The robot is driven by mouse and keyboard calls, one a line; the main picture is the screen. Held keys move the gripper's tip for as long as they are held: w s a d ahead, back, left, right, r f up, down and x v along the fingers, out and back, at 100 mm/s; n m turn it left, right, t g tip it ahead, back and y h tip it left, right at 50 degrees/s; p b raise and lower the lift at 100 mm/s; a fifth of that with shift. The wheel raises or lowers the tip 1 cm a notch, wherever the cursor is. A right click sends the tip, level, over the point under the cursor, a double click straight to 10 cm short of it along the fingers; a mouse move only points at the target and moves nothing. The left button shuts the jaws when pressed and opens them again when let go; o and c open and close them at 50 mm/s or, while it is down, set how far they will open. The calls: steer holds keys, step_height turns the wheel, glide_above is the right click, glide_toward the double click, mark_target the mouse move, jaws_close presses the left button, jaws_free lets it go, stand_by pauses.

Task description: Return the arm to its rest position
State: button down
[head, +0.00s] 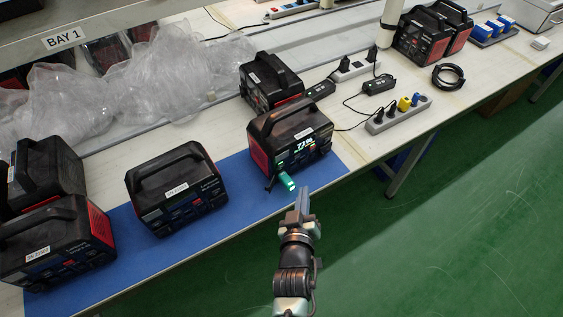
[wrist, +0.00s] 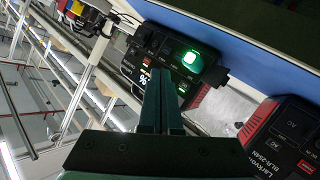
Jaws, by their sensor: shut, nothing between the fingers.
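My gripper (head: 302,200) is shut and empty in the head view. It is in front of the bench edge, just below and right of a power station with a lit display (head: 290,138). A glowing green plug-like piece (head: 286,181) sticks out at that power station's lower front. In the wrist view my shut fingers (wrist: 161,85) point towards the same lit power station (wrist: 165,62), with its bright green light. The fingertips overlap its front in that view; I cannot tell the exact gap.
Black and red power stations (head: 177,188) stand along the blue mat (head: 130,240). A grey power strip (head: 398,114) with plugs and a coiled black cable (head: 448,77) lie to the right. Clear plastic bags (head: 120,95) lie behind. The green floor (head: 450,230) at right is open.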

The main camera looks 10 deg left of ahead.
stand_by(0.6)
steer(key=w+r+m+t, duration=0.2)
steer(key=w+r+t, duration=0.1)
steer(key=r, duration=1.7)
steer(key=w+r+m+t, duration=0.2)
steer(key=w+r+t, duration=0.15)
steer(key=r, duration=1.65)
steer(key=s+r+t, duration=0.2)
steer(key=s+r, duration=0.4)
steer(key=r, duration=0.3)
steer(key=s+a+r+t, duration=0.1)
steer(key=s+r+t, duration=0.1)
steer(key=s+r, duration=0.4)
steer(key=s+r+m+t+p, duration=0.1)
steer(key=s+r, duration=0.5)
steer(key=r, duration=0.6)
steer(key=shift+a+r+t+y, duration=0.2)
steer(key=shift+t+y, duration=0.2)
steer(key=shift+t, duration=0.25)
steer(key=shift+s, duration=0.1)
